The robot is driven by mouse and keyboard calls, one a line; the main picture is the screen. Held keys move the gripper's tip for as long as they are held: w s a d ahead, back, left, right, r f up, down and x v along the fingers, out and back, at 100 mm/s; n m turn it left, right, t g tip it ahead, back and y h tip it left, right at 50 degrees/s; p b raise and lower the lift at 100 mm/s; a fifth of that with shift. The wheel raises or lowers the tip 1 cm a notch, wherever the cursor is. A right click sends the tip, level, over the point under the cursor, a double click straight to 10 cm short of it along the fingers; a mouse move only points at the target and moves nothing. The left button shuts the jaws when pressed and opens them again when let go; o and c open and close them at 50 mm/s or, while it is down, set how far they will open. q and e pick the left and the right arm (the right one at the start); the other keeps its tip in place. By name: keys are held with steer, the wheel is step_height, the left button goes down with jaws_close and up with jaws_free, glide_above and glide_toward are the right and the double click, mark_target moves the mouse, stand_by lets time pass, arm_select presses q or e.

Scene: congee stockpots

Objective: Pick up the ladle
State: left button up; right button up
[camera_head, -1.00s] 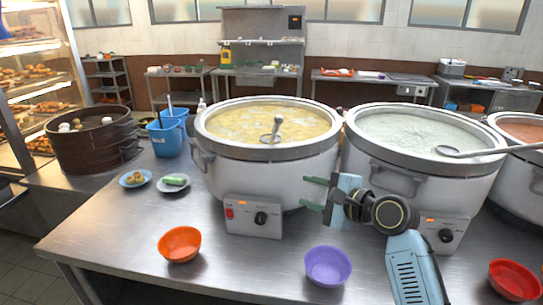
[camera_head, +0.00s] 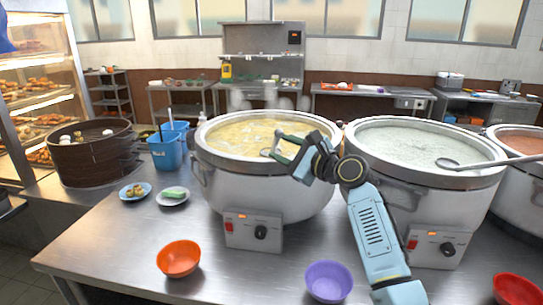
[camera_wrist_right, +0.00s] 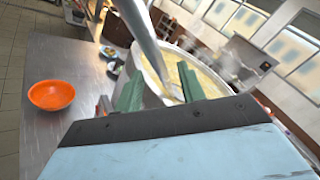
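A metal ladle (camera_head: 266,153) stands in the left stockpot (camera_head: 268,182) of yellow congee, mostly hidden behind my right gripper in the head view. In the right wrist view its grey handle (camera_wrist_right: 146,38) slants down between the two green fingers. My right gripper (camera_head: 282,148) is at the pot's front rim, its fingers apart on either side of the handle in the wrist view (camera_wrist_right: 160,90). Whether a finger touches the handle I cannot tell. A second ladle (camera_head: 480,162) rests across the rim of the middle stockpot (camera_head: 420,190) of pale congee. My left gripper is not in view.
An orange bowl (camera_head: 178,259), a purple bowl (camera_head: 329,281) and a red bowl (camera_head: 517,289) stand along the front of the steel table (camera_head: 120,240). Two small plates, blue containers (camera_head: 168,148) and a dark steamer (camera_head: 92,155) are at left. A third pot stands at far right.

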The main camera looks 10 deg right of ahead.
mark_target(273, 149)
steer(key=shift+x, duration=2.55)
jaws_close()
